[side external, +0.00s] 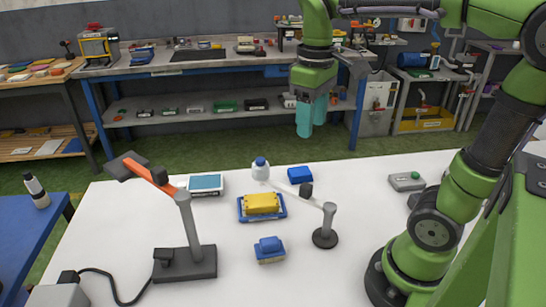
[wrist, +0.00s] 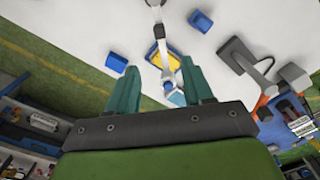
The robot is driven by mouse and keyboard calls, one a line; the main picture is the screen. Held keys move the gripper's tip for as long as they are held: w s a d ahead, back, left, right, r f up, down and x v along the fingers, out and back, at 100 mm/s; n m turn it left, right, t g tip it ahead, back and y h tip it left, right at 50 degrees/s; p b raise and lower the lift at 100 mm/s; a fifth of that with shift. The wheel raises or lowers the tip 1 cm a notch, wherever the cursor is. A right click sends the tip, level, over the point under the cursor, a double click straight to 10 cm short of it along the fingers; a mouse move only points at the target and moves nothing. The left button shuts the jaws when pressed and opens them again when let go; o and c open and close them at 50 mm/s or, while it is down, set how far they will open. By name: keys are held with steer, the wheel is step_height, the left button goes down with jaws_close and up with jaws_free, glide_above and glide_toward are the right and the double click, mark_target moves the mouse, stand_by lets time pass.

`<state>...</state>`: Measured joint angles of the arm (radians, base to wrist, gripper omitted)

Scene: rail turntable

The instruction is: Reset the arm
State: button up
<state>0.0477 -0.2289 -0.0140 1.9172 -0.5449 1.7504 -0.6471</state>
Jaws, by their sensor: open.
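My gripper (side external: 312,116) is raised well above the white table (side external: 350,180), towards its far edge, with teal fingers pointing down. In the wrist view my gripper (wrist: 159,88) shows its two teal fingers apart, with nothing held between them. Below it on the table, a yellow block (side external: 262,203) rests on a blue tray (side external: 243,214). The fingers touch nothing.
A grey post with an orange arm (side external: 190,225) stands at the table's left. A smaller post with a white arm (side external: 328,225) stands near the middle.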

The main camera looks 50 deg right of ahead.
steer(key=s+a+f+m+t+y, duration=0.2)
steer(key=s+a+f+m+t, duration=0.1)
steer(key=t, duration=0.4)
steer(key=shift+a+f+m, duration=0.5)
steer(key=shift+a+m, duration=0.3)
steer(key=shift+a, duration=0.25)
stand_by(0.4)
